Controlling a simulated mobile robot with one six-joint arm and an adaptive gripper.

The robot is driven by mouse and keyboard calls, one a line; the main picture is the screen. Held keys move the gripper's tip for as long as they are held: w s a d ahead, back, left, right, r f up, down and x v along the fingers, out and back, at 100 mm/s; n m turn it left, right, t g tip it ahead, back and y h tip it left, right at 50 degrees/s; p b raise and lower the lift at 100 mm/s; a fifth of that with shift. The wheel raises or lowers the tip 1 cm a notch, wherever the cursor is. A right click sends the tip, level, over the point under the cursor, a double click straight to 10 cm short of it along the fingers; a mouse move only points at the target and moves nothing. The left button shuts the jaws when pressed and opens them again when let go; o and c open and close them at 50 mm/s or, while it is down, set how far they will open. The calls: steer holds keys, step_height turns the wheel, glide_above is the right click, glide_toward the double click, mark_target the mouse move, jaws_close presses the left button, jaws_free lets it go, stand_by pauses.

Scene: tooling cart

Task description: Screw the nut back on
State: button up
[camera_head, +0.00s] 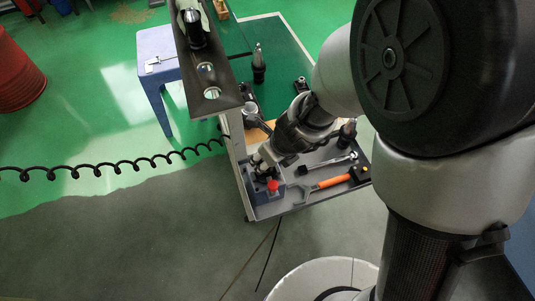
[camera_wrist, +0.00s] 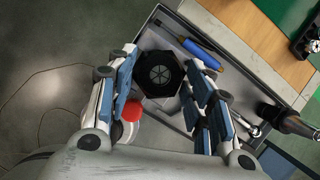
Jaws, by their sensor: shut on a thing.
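A black hexagonal nut (camera_wrist: 160,75), with a ribbed round centre, sits between the fingers of my gripper (camera_wrist: 161,62) in the wrist view. The pads are shut on it from the left and right. In the head view my gripper (camera_head: 262,160) points down into the corner of the cart's grey tray, over a small fixture (camera_head: 252,187) with a red knob (camera_head: 273,186). The red knob also shows in the wrist view (camera_wrist: 131,107), beside the left finger. The thread under the nut is hidden, so I cannot tell how far the nut is engaged.
The tray (camera_head: 290,204) also holds an orange-handled tool (camera_head: 334,182) and a metal wrench (camera_head: 328,163). A blue-handled tool (camera_wrist: 204,54) lies near the right finger. A dark shelf with holes (camera_head: 208,80) rises close on the left. A blue stool (camera_head: 158,85) stands beyond it.

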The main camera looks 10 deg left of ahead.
steer(key=shift+a+m+t, duration=0.1)
steer(key=shift+m+t, duration=0.2)
steer(key=shift+m, duration=0.3)
steer(key=m+h, duration=0.1)
steer(key=m, duration=0.1)
steer(key=m+p, duration=0.1)
steer(key=m, duration=0.1)
steer(key=shift+s+a+r+m+t+h, duration=0.1)
steer(key=shift+a+r+m+t+h, duration=0.1)
steer(key=shift+m+t+h, duration=0.15)
steer(key=shift+f+m+t+h+p, duration=0.15)
steer(key=shift+m+t+h+p, duration=0.15)
steer(key=shift+m, duration=0.35)
steer(key=m+h+p, duration=0.1)
steer(key=m+p, duration=0.1)
steer(key=shift+a+m, duration=0.1)
steer(key=shift+m, duration=0.3)
steer(key=m+h+p, duration=0.1)
steer(key=m, duration=0.1)
steer(key=shift+a+m, duration=0.1)
steer(key=shift+m, duration=0.5)
